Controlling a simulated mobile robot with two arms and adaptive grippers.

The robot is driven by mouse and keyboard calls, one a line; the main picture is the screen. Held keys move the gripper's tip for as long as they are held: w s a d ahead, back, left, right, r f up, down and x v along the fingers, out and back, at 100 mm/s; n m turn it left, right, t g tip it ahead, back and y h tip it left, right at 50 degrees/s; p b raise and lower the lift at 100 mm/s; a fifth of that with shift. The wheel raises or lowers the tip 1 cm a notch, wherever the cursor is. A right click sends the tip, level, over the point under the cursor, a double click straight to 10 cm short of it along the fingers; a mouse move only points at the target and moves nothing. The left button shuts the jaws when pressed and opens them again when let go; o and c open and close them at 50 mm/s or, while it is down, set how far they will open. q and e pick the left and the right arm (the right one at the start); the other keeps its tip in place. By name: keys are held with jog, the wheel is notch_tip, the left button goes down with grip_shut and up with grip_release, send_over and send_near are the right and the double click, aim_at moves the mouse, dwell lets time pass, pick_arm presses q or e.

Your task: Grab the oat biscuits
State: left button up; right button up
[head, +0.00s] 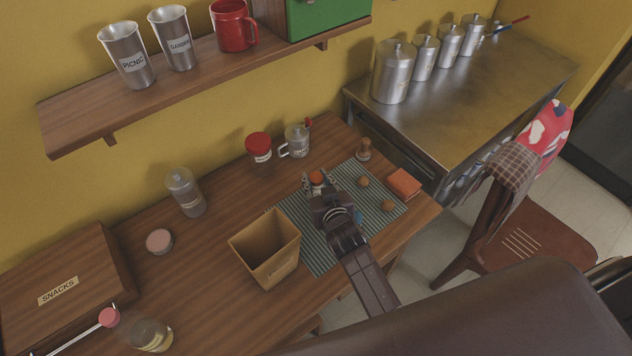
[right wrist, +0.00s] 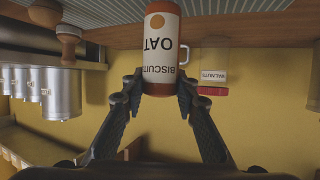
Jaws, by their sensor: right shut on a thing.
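The oat biscuits canister is a white-labelled tin with an orange-brown lid (head: 317,177), at the far part of the striped mat. In the right wrist view it appears upside down, with its label (right wrist: 161,40) reading "OAT BISCUITS". My right gripper (head: 318,184) is shut on it, with one finger on each side near the lid end, as the right wrist view (right wrist: 160,88) shows. My arm hides most of the canister in the head view. I cannot tell whether its base touches the mat. My left gripper is not in view.
A red-lidded walnuts jar (head: 259,149) and a metal mug (head: 297,142) stand behind. An open tan box (head: 265,250) is left of the striped mat (head: 300,235).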

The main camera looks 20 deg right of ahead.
notch_tip(320, 180, up, 19)
jog(key=shift+f, duration=0.2)
dwell(0.8)
